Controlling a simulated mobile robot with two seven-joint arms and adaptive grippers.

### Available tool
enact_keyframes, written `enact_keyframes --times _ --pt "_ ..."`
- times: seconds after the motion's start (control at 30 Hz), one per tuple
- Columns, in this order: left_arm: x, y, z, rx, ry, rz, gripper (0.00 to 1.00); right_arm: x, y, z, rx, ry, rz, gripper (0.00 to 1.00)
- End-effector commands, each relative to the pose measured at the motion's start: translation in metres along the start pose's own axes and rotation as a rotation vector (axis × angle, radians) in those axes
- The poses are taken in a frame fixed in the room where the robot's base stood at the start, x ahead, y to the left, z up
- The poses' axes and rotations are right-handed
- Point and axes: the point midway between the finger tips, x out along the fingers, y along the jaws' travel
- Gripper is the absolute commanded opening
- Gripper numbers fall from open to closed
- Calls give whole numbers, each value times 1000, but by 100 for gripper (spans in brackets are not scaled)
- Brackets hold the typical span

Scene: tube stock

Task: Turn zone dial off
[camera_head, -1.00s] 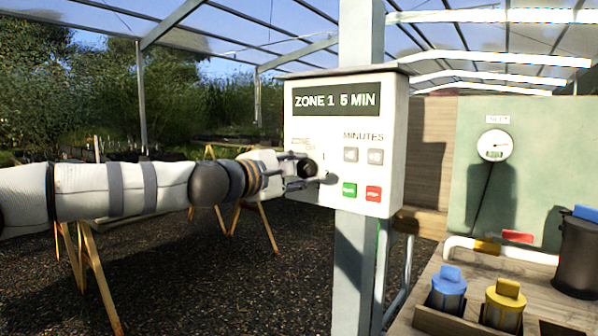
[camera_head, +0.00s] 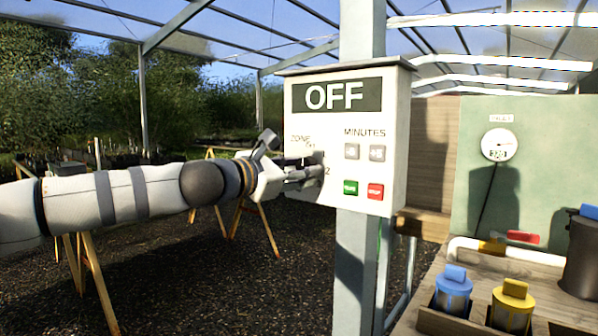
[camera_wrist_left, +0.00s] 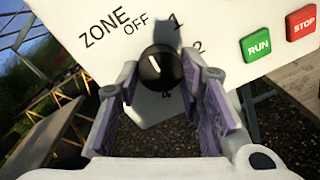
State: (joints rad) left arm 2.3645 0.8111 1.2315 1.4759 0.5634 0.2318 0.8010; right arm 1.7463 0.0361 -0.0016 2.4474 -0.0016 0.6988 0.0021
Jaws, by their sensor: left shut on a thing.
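The white control box (camera_head: 346,138) hangs on a grey post, and its dark display (camera_head: 337,95) reads OFF. The round black zone dial (camera_wrist_left: 160,68) shows in the left wrist view, beside the printed words ZONE and OFF and the numbers 1 and 2. My left gripper (camera_head: 312,168) reaches the box front from the left, its fingers covering the dial in the head view. In the left wrist view its fingers (camera_wrist_left: 160,88) stand on either side of the dial, shut on it. My right gripper is out of view.
A wooden bench (camera_head: 468,258) with blue-capped and yellow-capped containers stands at the right.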

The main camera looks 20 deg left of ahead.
Motion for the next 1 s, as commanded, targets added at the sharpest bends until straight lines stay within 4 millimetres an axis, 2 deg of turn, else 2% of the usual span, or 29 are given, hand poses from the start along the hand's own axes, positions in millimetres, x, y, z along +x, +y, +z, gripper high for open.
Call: enact_keyframes --times 0.67,0.7,0.77,0.8,1.0 --pt "0 1 2 -59 -6 1 6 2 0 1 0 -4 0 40" --pt "0 1 2 -59 -6 1 36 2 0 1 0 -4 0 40" --pt "0 1 2 -59 -6 1 50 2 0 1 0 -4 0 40" --pt "0 1 2 -58 -6 1 54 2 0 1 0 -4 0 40" --pt "0 0 1 -58 -4 1 54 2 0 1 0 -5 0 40"
